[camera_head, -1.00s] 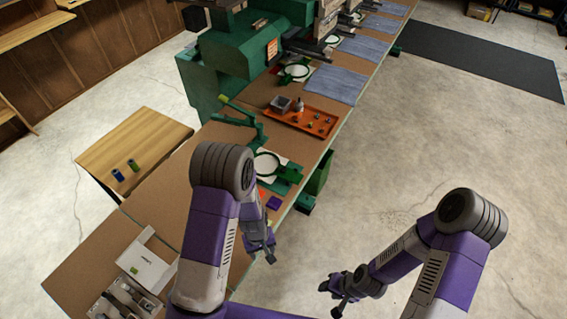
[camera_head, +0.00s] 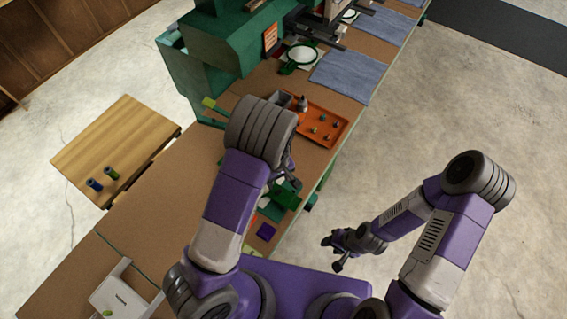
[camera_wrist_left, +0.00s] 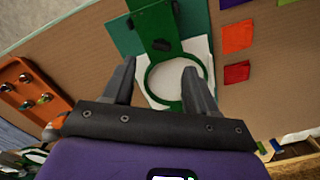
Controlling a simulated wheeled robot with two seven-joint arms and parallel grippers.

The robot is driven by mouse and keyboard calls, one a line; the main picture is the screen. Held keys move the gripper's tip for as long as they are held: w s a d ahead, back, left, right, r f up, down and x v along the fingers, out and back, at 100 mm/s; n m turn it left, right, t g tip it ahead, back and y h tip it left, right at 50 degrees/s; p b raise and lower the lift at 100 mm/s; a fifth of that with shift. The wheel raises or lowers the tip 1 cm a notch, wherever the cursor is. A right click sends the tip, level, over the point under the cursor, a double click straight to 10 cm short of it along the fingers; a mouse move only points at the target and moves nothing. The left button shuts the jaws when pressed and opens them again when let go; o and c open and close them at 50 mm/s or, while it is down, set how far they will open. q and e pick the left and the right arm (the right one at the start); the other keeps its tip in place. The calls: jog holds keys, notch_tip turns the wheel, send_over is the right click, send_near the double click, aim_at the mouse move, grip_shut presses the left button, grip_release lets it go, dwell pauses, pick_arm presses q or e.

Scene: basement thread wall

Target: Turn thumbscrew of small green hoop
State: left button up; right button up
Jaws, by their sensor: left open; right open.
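A green hoop (camera_wrist_left: 147,82) with white cloth inside shows in the left wrist view, joined to a green bracket (camera_wrist_left: 153,18) with small dark knobs (camera_wrist_left: 161,45); I cannot tell whether one is the thumbscrew. My left gripper (camera_wrist_left: 159,68) is open, its fingers over the hoop with nothing held. In the head view my left arm hides most of this hoop; a green part (camera_head: 287,194) of its holder shows beside the arm. My right gripper (camera_head: 340,250) is open and empty over the floor, away from the table.
An orange tray (camera_head: 340,135) with small parts lies beyond the left arm. Another green hoop (camera_head: 301,55) is near the green machine (camera_head: 225,45). Colored patches, including a purple one (camera_head: 266,231), lie near the table edge. Floor is free to the right.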

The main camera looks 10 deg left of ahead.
aim_at(278, 190)
pick_arm(q)
jog(key=shift+w+f, duration=0.1)
jog(key=shift+f, duration=0.25)
jog(key=shift+s+f, duration=0.3)
jog(key=shift+f, duration=0.3)
jog(key=shift+s+f, duration=0.25)
jog(key=shift+f, duration=0.35)
jog(key=f, duration=0.2)
jog(key=shift+w+f, duration=0.2)
jog(key=shift+f, duration=0.8)
pick_arm(e)
jog(key=shift+s, duration=0.3)
pick_arm(q)
jog(key=c, duration=1.1)
jog(key=shift+o, duration=0.2)
pick_arm(e)
jog(key=shift+w, duration=0.1)
